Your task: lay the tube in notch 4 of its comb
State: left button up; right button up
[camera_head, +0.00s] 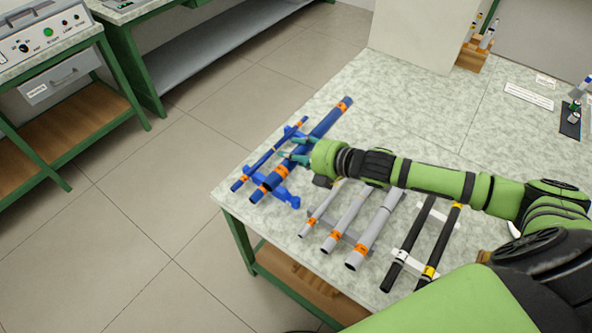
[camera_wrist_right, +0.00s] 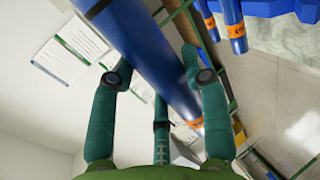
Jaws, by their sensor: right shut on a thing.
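The right gripper (camera_head: 294,153) has its teal fingers shut on a thick blue tube (camera_head: 330,118) with orange end bands. In the right wrist view this tube (camera_wrist_right: 150,60) runs diagonally between the fingers (camera_wrist_right: 160,90). The blue comb (camera_head: 290,197) is on the table's near left part, partly hidden by the tubes and gripper. A thin blue tube (camera_head: 262,161) lies across it, and the end of another blue tube (camera_head: 259,192) shows beside it. In the wrist view the comb (camera_wrist_right: 285,7) and two tube ends (camera_wrist_right: 233,25) appear apart from the held tube. Notch numbers cannot be read. My left gripper is out of view.
Right of the blue comb, several grey tubes (camera_head: 345,218) lie on a grey comb. Two black tubes (camera_head: 405,245) lie on a white comb (camera_head: 413,266). My right arm passes above them.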

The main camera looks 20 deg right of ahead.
jog(key=f+b, duration=0.2)
jog(key=f, duration=0.1)
jog(key=shift+s+a+f+b, duration=0.15)
jog(key=shift+s+a+b, duration=0.05)
jog(key=shift+s+b, duration=0.15)
pick_arm(q)
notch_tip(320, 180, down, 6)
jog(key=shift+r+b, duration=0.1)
jog(key=shift+b, duration=0.9)
pick_arm(e)
jog(key=shift+w+d+f, duration=0.1)
jog(key=shift+w+f, duration=0.05)
jog(key=shift+f, duration=0.5)
jog(key=shift+w+f, duration=0.1)
jog(key=shift+f, duration=0.5)
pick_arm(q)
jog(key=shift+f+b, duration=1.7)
pick_arm(e)
jog(key=shift+d+f, duration=0.1)
jog(key=shift+f, duration=2.85)
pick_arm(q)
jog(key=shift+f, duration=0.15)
pick_arm(e)
jog(key=shift+f, duration=0.25)
